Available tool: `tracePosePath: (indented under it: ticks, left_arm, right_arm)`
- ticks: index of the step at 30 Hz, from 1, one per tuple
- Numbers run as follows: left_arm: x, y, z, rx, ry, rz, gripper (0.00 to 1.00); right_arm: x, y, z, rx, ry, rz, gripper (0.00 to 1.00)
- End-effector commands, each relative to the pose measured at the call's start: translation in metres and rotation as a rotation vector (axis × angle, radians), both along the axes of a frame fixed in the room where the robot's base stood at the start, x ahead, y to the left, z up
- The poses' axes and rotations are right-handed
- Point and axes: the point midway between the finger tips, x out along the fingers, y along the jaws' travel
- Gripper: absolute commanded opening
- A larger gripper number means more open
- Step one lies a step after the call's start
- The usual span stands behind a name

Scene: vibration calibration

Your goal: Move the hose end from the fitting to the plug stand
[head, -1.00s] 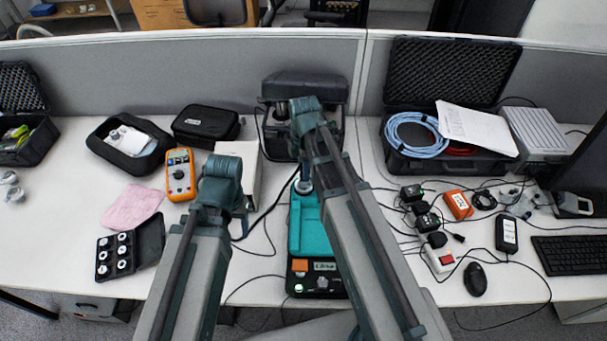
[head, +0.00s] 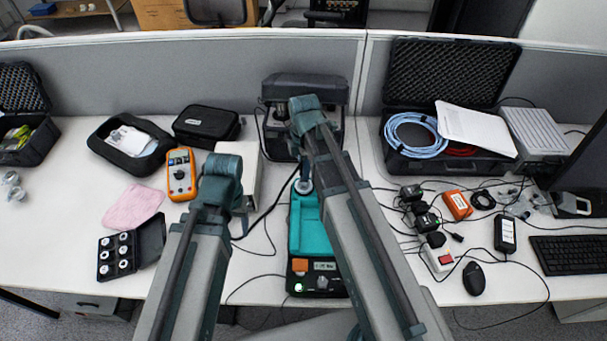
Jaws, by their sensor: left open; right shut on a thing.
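My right gripper (head: 304,110) is at the middle back, in front of the black machine (head: 305,88). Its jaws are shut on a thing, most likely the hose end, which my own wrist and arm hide. My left gripper (head: 228,180) is open and empty, beside a pale upright box (head: 250,165). A small round metal piece (head: 304,186) shows beside my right arm, at the top of a teal tray-like unit (head: 306,230). I cannot tell whether this piece is the plug stand. The fitting is not clearly seen.
An orange multimeter (head: 180,172), black pouch (head: 207,124) and pink cloth (head: 133,207) lie left. An open case (head: 395,163) holds a blue coiled hose. Cables and a mouse (head: 474,279) lie right. A grey partition (head: 200,75) stands behind. White tabletop (head: 60,220) is free far left.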

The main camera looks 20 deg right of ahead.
Motion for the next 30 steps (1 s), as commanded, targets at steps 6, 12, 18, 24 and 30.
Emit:
tracePosePath:
  ticks: [6, 12, 18, 24, 30]
  left_arm:
    - [0.0, 0.0, 0.001, 0.0, 0.0, 0.0, 0.62]
    - [0.0, 0.0, 0.003, 0.0, 0.0, 0.0, 0.62]
    - [0.0, 0.0, 0.013, 0.0, 0.0, 0.0, 0.62]
    - [0.0, 0.0, 0.025, 0.0, 0.0, 0.0, 0.62]
    - [0.0, 0.0, 0.036, 0.0, 0.0, 0.0, 0.62]
  right_arm:
    - [0.0, 0.0, 0.001, 0.0, 0.0, 0.0, 0.0]
    - [0.0, 0.0, 0.003, 0.0, 0.0, 0.0, 0.0]
    - [0.0, 0.0, 0.013, 0.0, 0.0, 0.0, 0.0]
    - [0.0, 0.0, 0.025, 0.0, 0.0, 0.0, 0.0]
    - [0.0, 0.0, 0.036, 0.0, 0.0, 0.0, 0.0]
